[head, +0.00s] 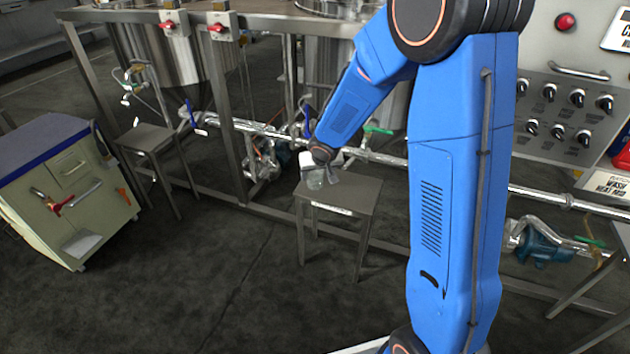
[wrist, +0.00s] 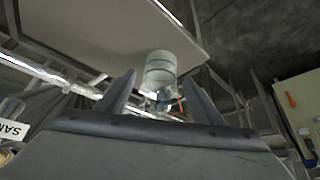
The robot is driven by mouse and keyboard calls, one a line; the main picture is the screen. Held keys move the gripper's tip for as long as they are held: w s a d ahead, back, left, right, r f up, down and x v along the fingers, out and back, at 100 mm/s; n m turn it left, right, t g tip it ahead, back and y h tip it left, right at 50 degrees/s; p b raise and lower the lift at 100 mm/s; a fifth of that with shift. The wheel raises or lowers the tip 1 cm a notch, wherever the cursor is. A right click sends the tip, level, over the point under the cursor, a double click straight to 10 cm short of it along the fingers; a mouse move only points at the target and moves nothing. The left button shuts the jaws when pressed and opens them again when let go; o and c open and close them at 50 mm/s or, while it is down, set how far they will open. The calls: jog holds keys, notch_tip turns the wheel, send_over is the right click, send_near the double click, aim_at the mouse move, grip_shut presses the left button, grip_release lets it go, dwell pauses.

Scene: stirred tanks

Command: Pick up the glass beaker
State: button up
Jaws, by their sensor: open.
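The glass beaker (head: 314,181) is clear and stands on a small grey metal table (head: 343,195) in the head view, partly hidden by my gripper. My gripper (head: 328,172) is at the end of the blue arm, just above the table and close to the beaker. In the wrist view the beaker (wrist: 160,72) shows ahead of and between the fingertips of my open gripper (wrist: 158,88). I cannot tell whether the fingers reach around the glass. The gripper holds nothing.
A second small table (head: 146,138) stands to the left. A beige cabinet (head: 75,190) with a dark top is at far left. Steel pipes (head: 400,160) and frame legs run behind the table. A control panel (head: 560,110) is at right. The floor in front is clear.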

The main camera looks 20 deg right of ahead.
aim_at(315, 177)
jog(key=shift+x, duration=2.15)
jog(key=shift+w+r, duration=0.1)
jog(key=shift+w, duration=0.1)
jog(key=shift+c, duration=0.2)
jog(key=c, duration=1.1)
